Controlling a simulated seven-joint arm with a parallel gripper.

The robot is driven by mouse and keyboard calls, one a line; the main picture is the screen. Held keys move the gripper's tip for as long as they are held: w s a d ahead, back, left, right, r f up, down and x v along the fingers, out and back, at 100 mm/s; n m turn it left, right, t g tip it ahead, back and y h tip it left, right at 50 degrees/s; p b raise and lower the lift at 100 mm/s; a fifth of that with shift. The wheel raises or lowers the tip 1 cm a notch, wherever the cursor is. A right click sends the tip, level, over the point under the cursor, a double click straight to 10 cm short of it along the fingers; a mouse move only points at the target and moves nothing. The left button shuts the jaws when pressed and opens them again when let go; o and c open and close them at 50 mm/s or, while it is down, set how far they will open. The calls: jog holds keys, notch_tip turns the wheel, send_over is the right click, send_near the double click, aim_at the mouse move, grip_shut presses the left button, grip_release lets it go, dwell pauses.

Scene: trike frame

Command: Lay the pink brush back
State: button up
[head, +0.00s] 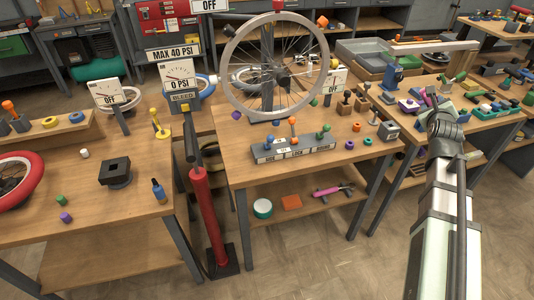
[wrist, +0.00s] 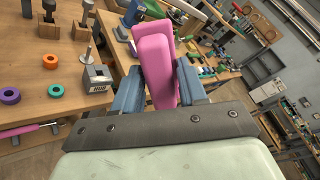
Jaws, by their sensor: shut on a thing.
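My gripper (wrist: 158,88) is shut on a pink brush (wrist: 154,58). The brush sticks up between the two blue-grey fingers, and only its broad pink part shows in the wrist view. In the head view my gripper (head: 433,104) is over the right-hand bench, and a small bit of pink (head: 427,98) shows at it. The rest of the brush is hidden by my fingers and arm.
A pink-handled tool (head: 332,190) lies on the lower shelf of the middle bench. A bicycle wheel (head: 240,75) stands above that bench. Small tools and a blue vise (head: 392,78) crowd the right bench near my gripper. A grey tray (head: 365,62) lies behind.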

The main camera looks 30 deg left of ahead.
jog(key=s+a+r+n+g+y, duration=0.2)
jog(key=a+g, duration=0.1)
jog(key=a, duration=0.9)
jog(key=s+a+r+n+g+y, duration=0.1)
jog(key=s+a+n+g, duration=0.15)
jog(key=a, duration=0.95)
jog(key=s+a+r+n+g, duration=0.25)
jog(key=s+a, duration=0.45)
jog(key=a, duration=0.4)
jog(key=s+a+r+n+g, duration=0.15)
jog(key=s+a+g, duration=0.25)
jog(key=s+a, duration=0.5)
jog(key=s+a+f+n+g+h, duration=0.25)
jog(key=s+a+f+n, duration=0.2)
jog(key=a, duration=0.35)
jog(key=shift+s+a+f+n+g+h, duration=0.35)
jog(key=shift+f+n, duration=0.3)
jog(key=shift+f, duration=3.35)
jog(key=shift+s+a+f+n+g+h, duration=0.15)
jog(key=shift+s+a+f+n+h, duration=0.35)
jog(key=shift+f, duration=3.5)
jog(key=shift+s+a+f+n+g+h, duration=0.35)
jog(key=shift+f+n, duration=0.4)
jog(key=shift+f, duration=3.25)
jog(key=shift+d+f, duration=0.1)
jog(key=o, duration=1)
